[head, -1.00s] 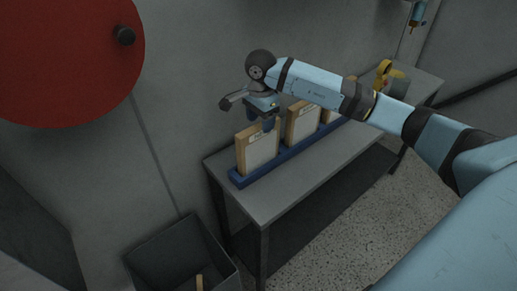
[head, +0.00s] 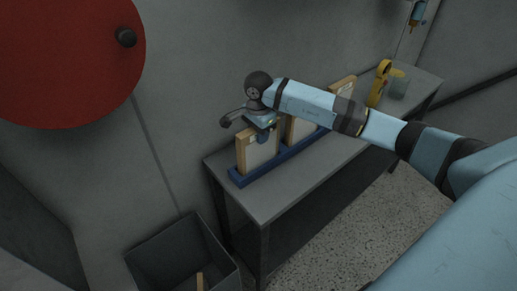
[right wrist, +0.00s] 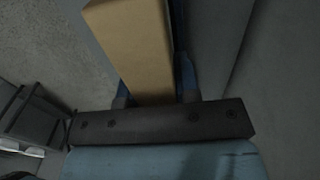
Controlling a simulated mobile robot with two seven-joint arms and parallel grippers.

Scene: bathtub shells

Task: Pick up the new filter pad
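The filter pad (head: 250,157) is a pale panel in a tan frame. It stands upright at the left end of a blue rack (head: 240,180) on the grey bench; its label cannot be read. My right gripper (head: 263,138) is over its top edge in the head view. In the right wrist view my right gripper (right wrist: 156,92) has one finger on each side of the tan pad (right wrist: 135,45), close against its faces with no clear gap. The pad's lower part is hidden in the rack. My left gripper is not in view.
More framed pads (head: 293,131) stand in the rack to the right, partly behind my arm. A yellow tool (head: 378,84) and a clear container (head: 399,85) are at the bench's far end. A grey bin (head: 160,255) stands below left, holding a tan piece (head: 200,280).

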